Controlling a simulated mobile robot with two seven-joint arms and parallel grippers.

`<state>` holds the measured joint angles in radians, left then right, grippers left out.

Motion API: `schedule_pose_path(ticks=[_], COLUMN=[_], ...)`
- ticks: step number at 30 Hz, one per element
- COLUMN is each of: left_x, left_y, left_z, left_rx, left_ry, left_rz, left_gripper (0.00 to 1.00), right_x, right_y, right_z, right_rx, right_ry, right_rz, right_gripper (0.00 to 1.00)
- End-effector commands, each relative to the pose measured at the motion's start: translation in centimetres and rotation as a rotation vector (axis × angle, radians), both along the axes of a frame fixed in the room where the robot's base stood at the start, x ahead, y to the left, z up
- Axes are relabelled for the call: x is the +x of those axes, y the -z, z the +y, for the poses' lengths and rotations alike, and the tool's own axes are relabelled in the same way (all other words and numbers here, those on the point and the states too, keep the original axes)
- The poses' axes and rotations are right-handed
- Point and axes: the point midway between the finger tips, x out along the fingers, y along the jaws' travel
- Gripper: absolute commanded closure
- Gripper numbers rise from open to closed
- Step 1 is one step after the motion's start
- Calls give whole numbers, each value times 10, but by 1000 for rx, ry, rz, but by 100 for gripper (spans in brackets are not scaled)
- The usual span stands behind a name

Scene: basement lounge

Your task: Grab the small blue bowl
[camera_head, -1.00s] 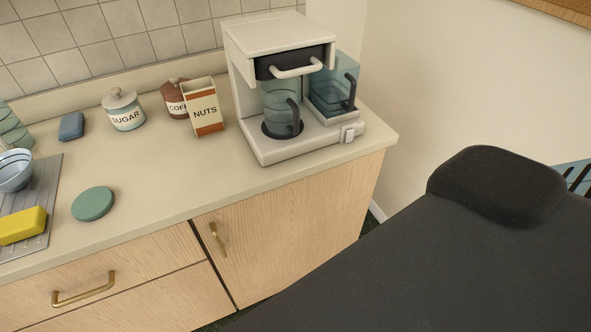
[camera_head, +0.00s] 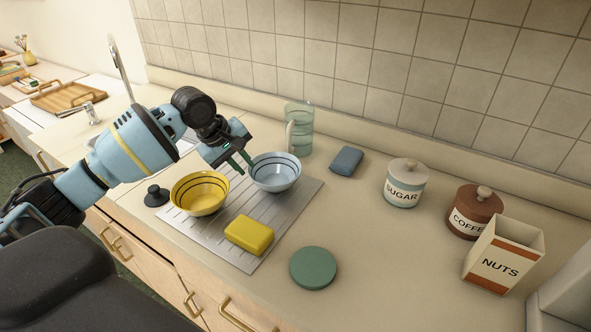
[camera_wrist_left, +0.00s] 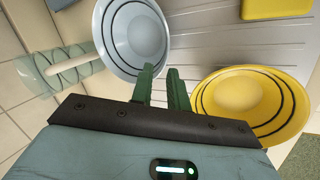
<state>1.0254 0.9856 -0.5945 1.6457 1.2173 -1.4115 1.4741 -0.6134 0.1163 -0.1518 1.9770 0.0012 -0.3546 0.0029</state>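The small blue bowl (camera_head: 275,172), pale blue with dark rings inside, stands upright on the grey ribbed drainboard (camera_head: 236,256); it also shows in the left wrist view (camera_wrist_left: 133,38). My left gripper (camera_head: 240,163) is at the bowl's left rim, fingers pointing down. In the left wrist view its two green fingers (camera_wrist_left: 162,72) are a little apart, with one overlapping the rim and the other outside it. I cannot tell whether they touch the bowl. My right gripper is not in view.
A yellow bowl (camera_head: 200,193) stands close left of the blue one. A yellow sponge (camera_head: 249,235) lies in front. A green disc (camera_head: 313,268) and sugar jar (camera_head: 405,183) are right. Counter between them is clear.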

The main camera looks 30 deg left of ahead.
Motion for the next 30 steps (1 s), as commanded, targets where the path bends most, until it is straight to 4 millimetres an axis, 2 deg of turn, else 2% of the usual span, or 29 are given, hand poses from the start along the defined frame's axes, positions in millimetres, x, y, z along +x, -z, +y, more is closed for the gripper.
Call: schedule_pose_path(ticks=[5,12,20,30], left_x=[1,9,12,28], left_y=[4,24,29,69], left_z=[0,-5,-7,-16], left_rx=[0,0,0,0], left_ry=[0,0,0,0], left_rz=[2,1,0,1], left_gripper=[83,83,83,83], right_x=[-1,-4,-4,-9], right_y=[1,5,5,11], right_z=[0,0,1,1], right_rx=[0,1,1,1], right_ry=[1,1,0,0], right_rz=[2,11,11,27], right_gripper=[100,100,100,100])
